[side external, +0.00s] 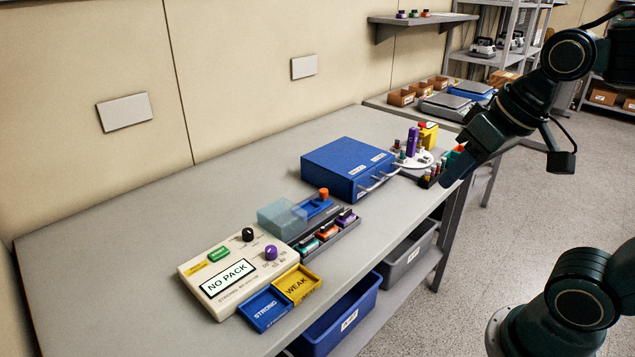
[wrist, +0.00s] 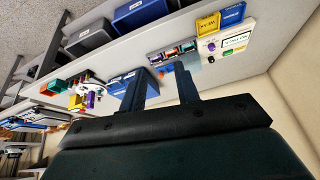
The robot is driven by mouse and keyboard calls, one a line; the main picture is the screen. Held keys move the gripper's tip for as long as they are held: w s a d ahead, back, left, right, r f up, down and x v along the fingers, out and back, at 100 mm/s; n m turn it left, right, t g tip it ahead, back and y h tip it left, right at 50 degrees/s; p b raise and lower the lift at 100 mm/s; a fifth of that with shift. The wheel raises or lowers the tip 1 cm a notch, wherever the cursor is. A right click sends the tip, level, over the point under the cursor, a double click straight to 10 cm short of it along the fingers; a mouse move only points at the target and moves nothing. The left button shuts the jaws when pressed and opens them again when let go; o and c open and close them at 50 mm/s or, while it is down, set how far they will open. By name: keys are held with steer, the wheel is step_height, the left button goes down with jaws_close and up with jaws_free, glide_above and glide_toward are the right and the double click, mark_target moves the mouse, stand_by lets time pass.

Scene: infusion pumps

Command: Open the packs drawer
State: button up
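A blue cabinet (side external: 345,165) stands on the grey bench, with small white labels along its front top edge and light handles (side external: 378,180) on its front. Its drawer fronts look closed, and the labels are too small to read. The cabinet also shows in the wrist view (wrist: 118,86), partly hidden behind one finger. My gripper (wrist: 160,72) is open and empty, with its two fingers apart. In the side view, my gripper (side external: 450,180) hangs above the bench's front edge, right of the cabinet and clear of it.
A cream device reading "NO PACK" (side external: 228,278) stands left, with blue STRONG (side external: 265,308) and yellow WEAK (side external: 298,284) trays. A rack of coloured packs (side external: 328,238) lies between device and cabinet. A white round stand (side external: 413,160) with coloured items sits right of the cabinet.

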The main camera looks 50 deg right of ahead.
steer(key=w+d+r+m+g, duration=0.1)
steer(key=w+d+m, duration=0.35)
steer(key=w, duration=0.35)
steer(key=m+g, duration=0.2)
steer(key=m, duration=1)
glide_above(375, 185)
steer(key=s, duration=0.3)
step_height(375, 185, down, 9)
steer(key=shift+w+d+n, duration=0.1)
steer(key=shift+w+n, duration=0.05)
steer(key=shift+n, duration=0.1)
steer(key=f, duration=0.4)
steer(key=w+f, duration=0.1)
steer(key=f, duration=0.4)
steer(key=w+f, duration=0.1)
steer(key=f, duration=0.3)
steer(key=shift+w+f, duration=0.2)
steer(key=shift+f, duration=0.1)
steer(key=shift+c, duration=0.2)
jaws_close()
